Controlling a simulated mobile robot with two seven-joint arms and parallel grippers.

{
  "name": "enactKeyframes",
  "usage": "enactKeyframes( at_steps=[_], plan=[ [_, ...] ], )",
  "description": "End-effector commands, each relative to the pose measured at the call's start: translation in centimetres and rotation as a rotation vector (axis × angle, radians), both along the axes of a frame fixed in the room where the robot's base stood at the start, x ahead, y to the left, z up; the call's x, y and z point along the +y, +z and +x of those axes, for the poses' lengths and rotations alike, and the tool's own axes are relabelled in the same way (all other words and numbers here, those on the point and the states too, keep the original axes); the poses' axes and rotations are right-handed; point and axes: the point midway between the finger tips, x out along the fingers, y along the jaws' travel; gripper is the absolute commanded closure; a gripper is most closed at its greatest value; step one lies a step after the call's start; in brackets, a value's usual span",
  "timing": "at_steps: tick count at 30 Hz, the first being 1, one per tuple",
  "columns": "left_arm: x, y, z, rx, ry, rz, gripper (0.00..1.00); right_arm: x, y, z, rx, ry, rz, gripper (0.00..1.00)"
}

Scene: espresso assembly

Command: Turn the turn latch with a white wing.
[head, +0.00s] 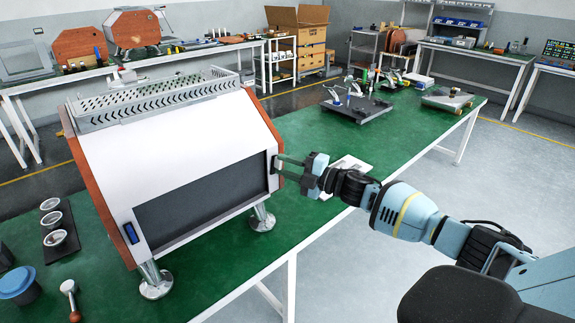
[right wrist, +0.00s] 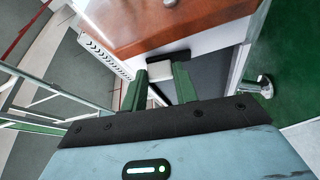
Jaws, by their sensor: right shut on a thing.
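The espresso machine (head: 180,150) has a white sloped body, orange-brown side panels and a dark front opening. The turn latch (head: 275,163) is a small dark piece at the right edge of its front. My right gripper (head: 281,170) reaches it from the right. In the right wrist view, the two green fingers of my right gripper (right wrist: 160,82) are shut on a small white piece, the latch's white wing (right wrist: 157,95), beside a black part. The fingers hide much of the latch, so its exact angle cannot be told. My left gripper is not in view.
The machine stands on metal feet (head: 156,281) on a green-topped table (head: 310,130). A dark tray with several cups (head: 55,237) and a portafilter (head: 70,295) lie at the left. A black fixture (head: 357,108) stands farther back. Floor right of the table is clear.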

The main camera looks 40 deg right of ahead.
Motion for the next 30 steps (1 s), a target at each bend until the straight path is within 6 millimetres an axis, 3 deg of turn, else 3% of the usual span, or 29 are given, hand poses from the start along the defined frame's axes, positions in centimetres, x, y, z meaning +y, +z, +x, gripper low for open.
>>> enactKeyframes(
  at_steps=[12, 27, 28, 30],
  plan=[
    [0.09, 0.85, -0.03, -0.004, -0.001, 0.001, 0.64, -0.10, 0.16, -0.01, -0.012, 0.000, -0.165, 0.94],
    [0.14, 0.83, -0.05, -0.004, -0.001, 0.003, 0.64, -0.10, 0.08, -0.01, -0.013, 0.000, -0.183, 0.94],
    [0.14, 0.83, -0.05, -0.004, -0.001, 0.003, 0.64, -0.10, 0.08, -0.01, -0.013, 0.000, -0.183, 0.68],
    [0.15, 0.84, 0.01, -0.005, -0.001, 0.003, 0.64, -0.10, 0.08, -0.01, -0.013, 0.000, -0.182, 0.59]
  ],
)
